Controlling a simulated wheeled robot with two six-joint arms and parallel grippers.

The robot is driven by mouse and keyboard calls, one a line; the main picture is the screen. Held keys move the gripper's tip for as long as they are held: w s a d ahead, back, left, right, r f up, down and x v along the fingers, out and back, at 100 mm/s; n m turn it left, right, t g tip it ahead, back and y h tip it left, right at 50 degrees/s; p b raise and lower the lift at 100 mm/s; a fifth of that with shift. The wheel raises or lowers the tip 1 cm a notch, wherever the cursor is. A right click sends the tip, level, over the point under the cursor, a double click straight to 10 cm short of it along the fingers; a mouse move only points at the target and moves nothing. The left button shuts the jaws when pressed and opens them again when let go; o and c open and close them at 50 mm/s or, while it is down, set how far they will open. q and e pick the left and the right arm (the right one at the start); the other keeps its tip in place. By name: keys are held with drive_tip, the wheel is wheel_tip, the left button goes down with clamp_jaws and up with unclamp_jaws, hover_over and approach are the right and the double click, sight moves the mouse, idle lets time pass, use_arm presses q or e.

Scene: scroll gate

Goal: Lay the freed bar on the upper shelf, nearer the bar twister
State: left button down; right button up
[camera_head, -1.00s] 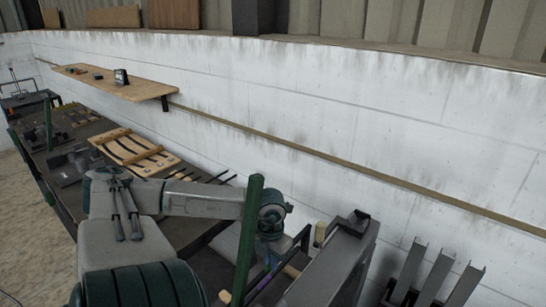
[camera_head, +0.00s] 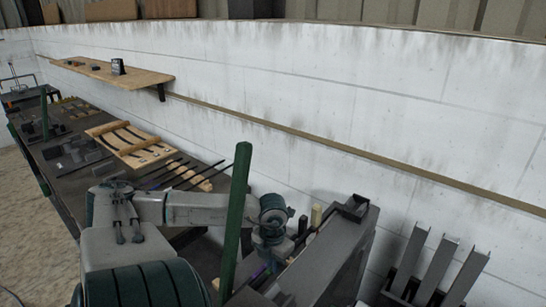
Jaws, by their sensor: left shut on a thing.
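The upper shelf (camera_head: 140,80) is a wooden board on the wall, with a few small objects and a small dark upright box (camera_head: 118,66) on it. My left gripper (camera_head: 268,262) is low behind the green post, beside the grey slanted machine at lower right. Its jaws are small and partly hidden. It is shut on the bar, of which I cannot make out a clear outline. It is well below and to the right of the shelf. I cannot tell which fixture is the bar twister. My right gripper is out of view.
A green post (camera_head: 235,215) stands in front of my left wrist. The grey machine (camera_head: 335,250) is just right of it. A long dark bench (camera_head: 60,185) carries a wooden rack (camera_head: 130,140), several dark rods (camera_head: 170,172) and tools. Grey upright channels (camera_head: 435,270) stand at lower right.

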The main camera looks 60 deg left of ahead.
use_arm(q)
drive_tip(key=shift+f+b, duration=0.45)
drive_tip(key=shift+f, duration=0.2)
wheel_tip(320, 180, down, 2)
drive_tip(key=shift+w+f+b, duration=0.1)
drive_tip(key=shift+w+b, duration=0.05)
drive_tip(key=shift+b, duration=0.8)
wheel_tip(320, 180, down, 2)
drive_tip(key=shift+b, duration=0.95)
drive_tip(key=shift+f+b, duration=0.4)
drive_tip(key=shift+a, duration=0.1)
drive_tip(key=shift+f+b, duration=0.3)
drive_tip(key=shift+b, duration=0.15)
